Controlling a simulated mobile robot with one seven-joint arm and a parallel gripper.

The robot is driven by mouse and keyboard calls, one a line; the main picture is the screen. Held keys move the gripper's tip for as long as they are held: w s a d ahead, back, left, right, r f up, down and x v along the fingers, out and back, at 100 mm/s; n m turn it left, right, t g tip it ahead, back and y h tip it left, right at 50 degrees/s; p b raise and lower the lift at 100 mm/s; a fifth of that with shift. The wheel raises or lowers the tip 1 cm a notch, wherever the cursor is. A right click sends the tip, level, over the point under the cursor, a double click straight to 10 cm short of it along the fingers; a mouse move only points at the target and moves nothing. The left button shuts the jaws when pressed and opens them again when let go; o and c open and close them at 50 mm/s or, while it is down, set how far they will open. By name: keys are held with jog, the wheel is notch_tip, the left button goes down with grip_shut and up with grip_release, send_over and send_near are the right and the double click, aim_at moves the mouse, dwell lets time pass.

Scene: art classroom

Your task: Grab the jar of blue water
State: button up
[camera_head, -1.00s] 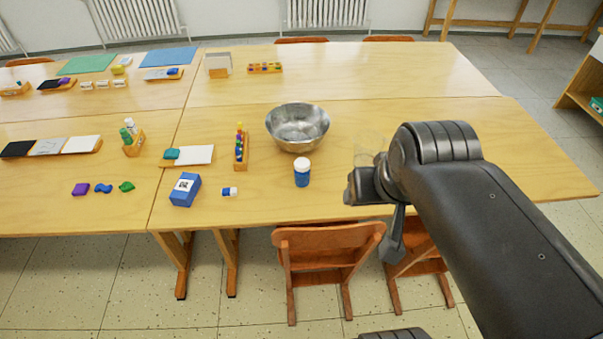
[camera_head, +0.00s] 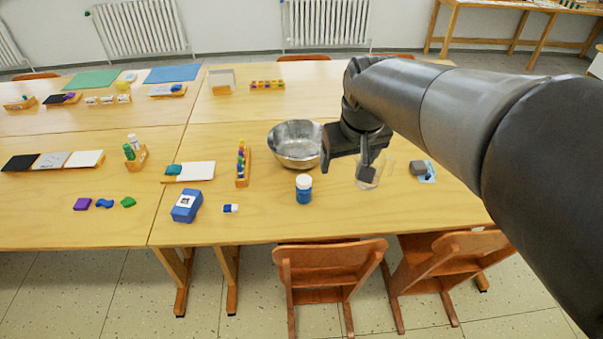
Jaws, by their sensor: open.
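A small jar with blue contents and a white lid (camera_head: 304,189) stands upright on the front part of the wooden table. It is the only jar that looks blue. My gripper (camera_head: 347,165) is open and empty, with its fingers pointing down, above the table to the right of the jar and apart from it. A clear, see-through container (camera_head: 369,178) stands behind or just beyond one finger and is partly hidden by it.
A metal bowl (camera_head: 291,147) stands behind the jar. A wooden rack of coloured bottles (camera_head: 242,166), a blue box (camera_head: 186,206) and a small blue-and-white item (camera_head: 231,208) lie to the left. A grey block (camera_head: 418,168) is at right. Chairs (camera_head: 330,270) stand in front.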

jog(key=w+a+f+n+g, duration=0.1)
jog(key=w+a+f, duration=0.1)
jog(key=w+f, duration=0.35)
jog(key=w+a+f+n+g, duration=0.1)
jog(key=w+a+f, duration=0.15)
jog(key=w, duration=0.55)
jog(key=n+g, duration=0.2)
send_over(303, 181)
notch_tip(303, 181, down, 13)
jog(key=shift+r, duration=0.1)
notch_tip(303, 181, down, 6)
jog(key=shift+r, duration=0.1)
jog(key=f, duration=0.5)
jog(key=shift+w+d+f, duration=0.15)
jog(key=shift+w, duration=0.1)
jog(key=c, duration=1.3)
jog(key=shift+o, duration=0.2)
jog(key=shift+r, duration=0.2)
